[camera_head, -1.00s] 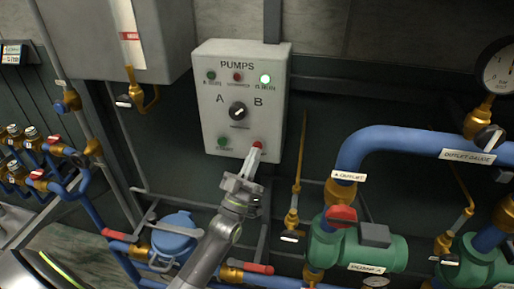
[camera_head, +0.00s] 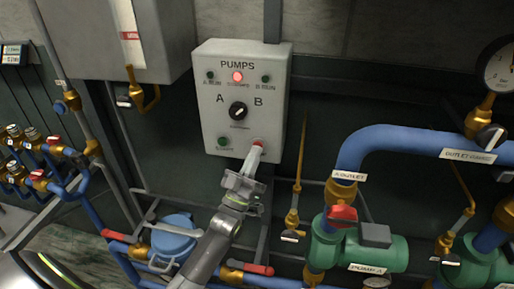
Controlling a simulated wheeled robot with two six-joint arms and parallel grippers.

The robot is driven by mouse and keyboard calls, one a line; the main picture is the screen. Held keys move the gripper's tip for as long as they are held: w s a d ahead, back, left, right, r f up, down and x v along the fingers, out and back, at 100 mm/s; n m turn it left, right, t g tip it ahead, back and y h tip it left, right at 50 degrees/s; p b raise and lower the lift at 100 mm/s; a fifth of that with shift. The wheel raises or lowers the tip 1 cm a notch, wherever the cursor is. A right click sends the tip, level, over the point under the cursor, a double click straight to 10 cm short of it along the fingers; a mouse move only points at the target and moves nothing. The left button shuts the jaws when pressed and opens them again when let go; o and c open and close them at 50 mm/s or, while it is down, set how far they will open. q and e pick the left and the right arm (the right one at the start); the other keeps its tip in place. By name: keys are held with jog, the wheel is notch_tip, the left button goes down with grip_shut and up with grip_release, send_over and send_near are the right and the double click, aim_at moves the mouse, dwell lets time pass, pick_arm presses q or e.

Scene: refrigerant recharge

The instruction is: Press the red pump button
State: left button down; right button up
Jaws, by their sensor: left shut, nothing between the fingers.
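The grey PUMPS box (camera_head: 270,80) hangs on the wall. A green button (camera_head: 223,141) is at the lower left of the box. The black A/B selector (camera_head: 238,111) sits in the middle. At the top, the red middle lamp (camera_head: 238,76) is lit; the green lamps on the left (camera_head: 211,76) and right (camera_head: 266,78) are dark. My right gripper is not in view.
A thin yellow pipe (camera_head: 299,175) and a blue outlet pipe (camera_head: 400,145) stand right of the box. A green pump (camera_head: 370,248) is at lower right. A blue round part (camera_head: 174,236) and red-handled valves are at lower left.

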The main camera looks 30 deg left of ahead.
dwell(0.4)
pick_arm(q)
jog(key=shift+s+d, duration=0.25)
jog(key=shift+s, duration=0.6)
jog(key=s+p, duration=0.1)
jog(key=s, duration=0.1)
jog(key=s+d+p, duration=0.1)
jog(key=s, duration=0.1)
jog(key=shift+s+d, duration=0.15)
jog(key=shift+s, duration=0.25)
dwell(0.4)
